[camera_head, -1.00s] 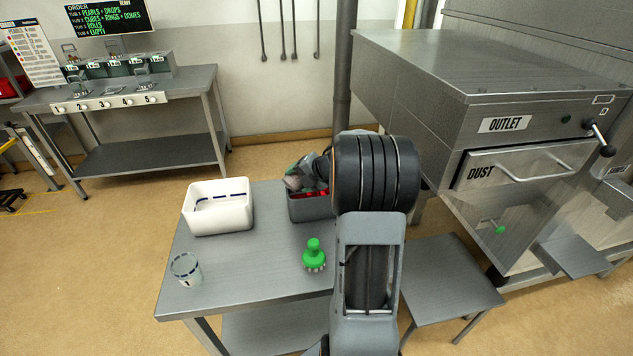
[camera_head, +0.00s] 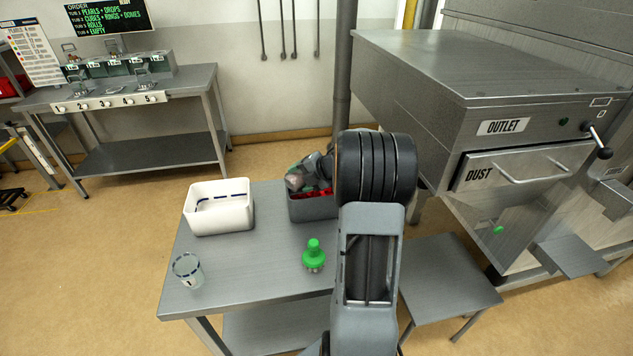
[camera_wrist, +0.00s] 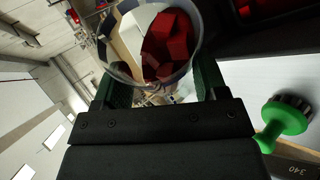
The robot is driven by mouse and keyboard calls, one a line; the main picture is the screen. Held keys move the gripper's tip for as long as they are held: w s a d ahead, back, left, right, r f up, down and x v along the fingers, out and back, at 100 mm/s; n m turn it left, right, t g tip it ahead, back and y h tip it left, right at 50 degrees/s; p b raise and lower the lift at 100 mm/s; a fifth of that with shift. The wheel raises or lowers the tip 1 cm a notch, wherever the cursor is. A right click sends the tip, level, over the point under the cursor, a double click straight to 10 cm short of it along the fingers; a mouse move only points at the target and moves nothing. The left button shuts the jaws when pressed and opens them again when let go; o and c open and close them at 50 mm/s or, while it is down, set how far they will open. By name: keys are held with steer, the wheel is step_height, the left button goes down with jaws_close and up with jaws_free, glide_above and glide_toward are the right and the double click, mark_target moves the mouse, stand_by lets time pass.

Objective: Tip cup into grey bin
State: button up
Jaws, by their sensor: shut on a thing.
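My gripper (camera_wrist: 158,82) is shut on a clear cup (camera_wrist: 112,66) between its two green fingers in the wrist view. Red cubes (camera_wrist: 168,42) show inside the cup. In the head view my gripper (camera_head: 305,178) is over the grey bin (camera_head: 314,209), largely hidden behind my arm. The cup cannot be made out clearly there, nor its exact tilt. Some red shows at the grey bin's opening. In the wrist view red pieces also lie in a dark container at the top right.
A white bin (camera_head: 218,216) stands left of the grey bin on the table (camera_head: 250,265). A second clear cup (camera_head: 188,270) stands at the front left. A green brush (camera_head: 314,257) stands in front of the grey bin. The dust drawer (camera_head: 525,166) is at the right.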

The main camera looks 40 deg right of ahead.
steer(key=shift+d+f+m+y+p, duration=0.25)
steer(key=shift+d+y+p, duration=0.3)
steer(key=shift+p, duration=0.35)
steer(key=shift+w+d+r+m+y+p, duration=0.1)
steer(key=shift+d+r+m+y+p, duration=0.4)
steer(key=shift+p, duration=1.2)
steer(key=shift+d+r+m+t+y+p, duration=0.4)
steer(key=shift+m+y+p, duration=0.35)
steer(key=shift+y+p, duration=0.45)
stand_by(0.9)
